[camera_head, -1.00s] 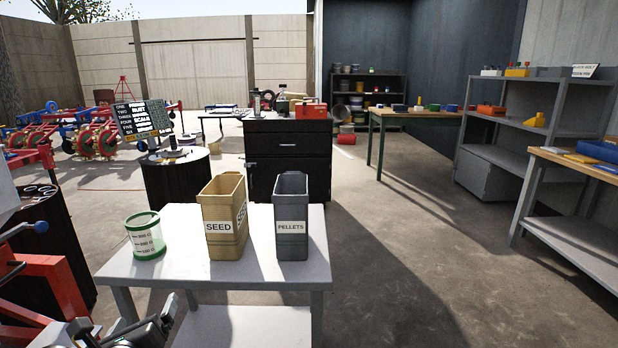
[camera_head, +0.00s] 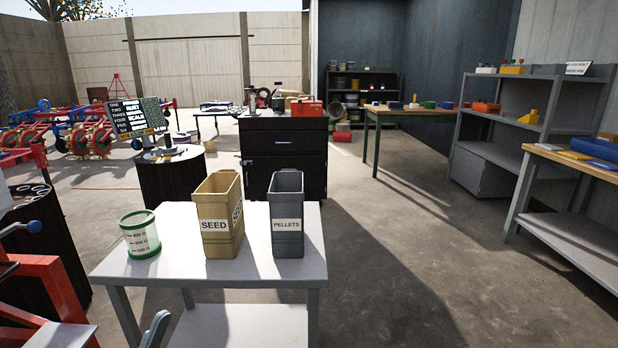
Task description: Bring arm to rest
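Neither of my grippers shows clearly in the head view. A small grey curved piece (camera_head: 156,329) pokes up at the bottom edge, left of centre. It looks like part of my arm, but too little of it shows to tell. All three stand upright and apart from any gripper.
A red frame (camera_head: 45,290) and a dark barrel (camera_head: 50,240) stand close at the left. A black cabinet (camera_head: 285,165) stands behind the table. Shelves (camera_head: 500,140) and a workbench (camera_head: 575,165) line the right. The floor between is clear.

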